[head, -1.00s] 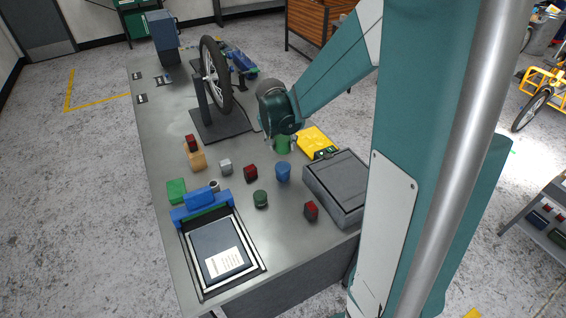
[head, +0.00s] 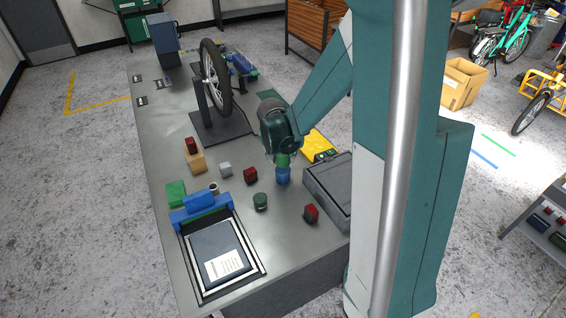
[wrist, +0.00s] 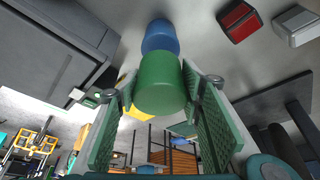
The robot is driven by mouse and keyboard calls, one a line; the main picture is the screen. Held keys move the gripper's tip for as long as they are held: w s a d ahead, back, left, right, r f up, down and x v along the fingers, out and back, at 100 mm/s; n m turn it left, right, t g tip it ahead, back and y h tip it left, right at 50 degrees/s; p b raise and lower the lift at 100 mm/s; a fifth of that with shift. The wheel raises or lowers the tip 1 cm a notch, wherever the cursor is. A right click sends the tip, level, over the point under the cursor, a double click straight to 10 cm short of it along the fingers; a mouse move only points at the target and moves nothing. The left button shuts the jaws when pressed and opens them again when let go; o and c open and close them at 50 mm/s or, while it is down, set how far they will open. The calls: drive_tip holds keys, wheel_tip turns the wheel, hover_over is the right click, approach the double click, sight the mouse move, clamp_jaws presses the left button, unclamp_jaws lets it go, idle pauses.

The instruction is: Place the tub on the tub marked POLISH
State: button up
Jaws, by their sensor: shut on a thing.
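My gripper (head: 281,154) is shut on a green tub (head: 283,161), and the wrist view shows the tub (wrist: 161,84) between its two green finger pads. A blue tub (head: 283,176) stands upright on the bench. The green tub appears directly above the blue tub and overlaps its top in the head view. In the wrist view, the blue tub (wrist: 160,37) shows just beyond the green one. I cannot tell whether the two touch. A dark green tub (head: 260,201) stands apart on the bench, nearer the front. No POLISH marking is readable on any tub.
A grey case (head: 329,187) and a yellow item (head: 319,143) lie right of the tubs. Red blocks (head: 250,175) (head: 311,213) stand nearby. A wheel on a stand (head: 215,78) rises behind. A framed tray (head: 259,262) lies at the front left.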

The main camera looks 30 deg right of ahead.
sight(283, 162)
drive_tip(key=shift+f, duration=1.7)
drive_tip(key=shift+f+b, duration=0.15)
drive_tip(key=shift+b, duration=0.15)
drive_tip(key=o, duration=1)
drive_tip(key=shift+r, duration=0.2)
drive_tip(key=shift+p+v, duration=0.75)
drive_tip(key=shift+v, duration=5.2)
